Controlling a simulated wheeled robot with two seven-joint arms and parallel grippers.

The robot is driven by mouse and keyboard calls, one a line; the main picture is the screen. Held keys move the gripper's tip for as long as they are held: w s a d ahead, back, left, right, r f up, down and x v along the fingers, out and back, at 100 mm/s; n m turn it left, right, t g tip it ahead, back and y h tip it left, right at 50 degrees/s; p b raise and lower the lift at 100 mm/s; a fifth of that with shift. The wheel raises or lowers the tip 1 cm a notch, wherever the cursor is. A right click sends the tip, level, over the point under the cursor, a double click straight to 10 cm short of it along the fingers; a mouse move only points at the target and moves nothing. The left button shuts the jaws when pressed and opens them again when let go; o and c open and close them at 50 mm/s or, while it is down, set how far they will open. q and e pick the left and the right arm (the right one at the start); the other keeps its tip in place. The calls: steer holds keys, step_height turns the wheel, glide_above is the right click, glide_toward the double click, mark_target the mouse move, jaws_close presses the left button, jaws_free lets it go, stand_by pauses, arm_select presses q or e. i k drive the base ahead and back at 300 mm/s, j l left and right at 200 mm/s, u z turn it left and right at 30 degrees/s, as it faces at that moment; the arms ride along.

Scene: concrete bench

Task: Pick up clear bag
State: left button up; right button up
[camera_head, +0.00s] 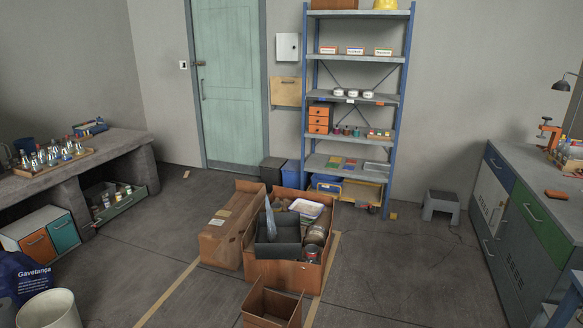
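A pale, translucent, upright item (271,222) that looks like the clear bag stands in the middle of the floor area. Its narrow top points up, and its lower part is at a dark grey bin (278,250). The bin sits within an open cardboard box (285,273) filled with mixed items. I cannot tell whether the bag is inside the bin or behind its rim. Neither of my grippers shows in the head view.
A long cardboard box (223,235) lies left of the open box, and a smaller open box (270,305) stands in front. A concrete bench (110,150) is at left, a cabinet workbench (515,215) at right. A blue-framed shelf (352,147) stands behind. Floor right of the boxes is clear.

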mark_target(271, 228)
steer(key=i+l+z, duration=0.65)
steer(key=i, duration=0.35)
steer(key=i+z, duration=0.3)
steer(key=i, duration=0.2)
steer(key=i+u, duration=0.25)
steer(key=i, duration=0.3)
steer(key=i+l+u, duration=0.1)
steer(key=i+u, duration=0.15)
steer(key=i, duration=0.3)
steer(key=i+l+u, duration=0.3)
steer(key=i, duration=0.2)
steer(key=i+u, duration=0.45)
steer(key=i+l+u, duration=0.1)
steer(key=i+u, duration=0.35)
